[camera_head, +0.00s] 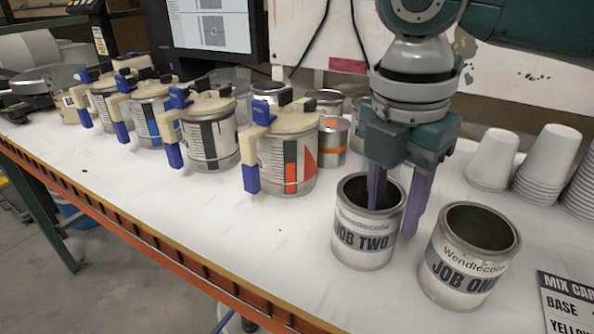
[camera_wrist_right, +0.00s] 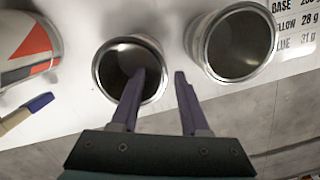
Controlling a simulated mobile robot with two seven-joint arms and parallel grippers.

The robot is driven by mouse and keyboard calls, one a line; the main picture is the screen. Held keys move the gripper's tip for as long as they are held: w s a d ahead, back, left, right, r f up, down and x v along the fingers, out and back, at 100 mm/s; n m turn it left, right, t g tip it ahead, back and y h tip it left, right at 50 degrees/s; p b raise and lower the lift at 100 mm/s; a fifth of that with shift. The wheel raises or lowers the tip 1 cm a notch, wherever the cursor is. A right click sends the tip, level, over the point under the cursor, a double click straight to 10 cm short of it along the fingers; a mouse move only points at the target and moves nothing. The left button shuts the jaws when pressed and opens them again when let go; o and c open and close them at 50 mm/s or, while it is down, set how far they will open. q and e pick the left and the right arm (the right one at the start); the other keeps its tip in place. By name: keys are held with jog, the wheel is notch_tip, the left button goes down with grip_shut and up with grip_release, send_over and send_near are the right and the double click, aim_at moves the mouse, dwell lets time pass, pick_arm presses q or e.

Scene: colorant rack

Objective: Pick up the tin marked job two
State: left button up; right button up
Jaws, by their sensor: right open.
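The tin marked JOB TWO (camera_head: 362,243) stands upright and open-topped on the white bench; its dark opening also shows in the wrist view (camera_wrist_right: 118,68). My right gripper (camera_head: 396,212) points down over it with its purple fingers apart and nothing held. One finger reaches into the tin's mouth and the other is outside, on the right, so the tin's wall lies between them. In the wrist view the fingertips (camera_wrist_right: 160,73) straddle the tin's right rim. Whether either finger touches the wall cannot be told. My left gripper is not in view.
The JOB ONE tin (camera_head: 462,262) stands close on the right, with a narrow gap. A mix card (camera_head: 568,300) lies beyond it. Stacked white cups (camera_head: 547,165) are behind. Several colorant canisters with blue handles (camera_head: 287,160) line the left. The bench front is clear.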

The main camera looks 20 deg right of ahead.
aim_at(389, 258)
jog(key=f, duration=0.2)
jog(key=d+f, duration=0.1)
jog(key=f, duration=0.1)
jog(key=shift+f, duration=0.25)
jog(key=shift+c, duration=0.2)
grip_shut()
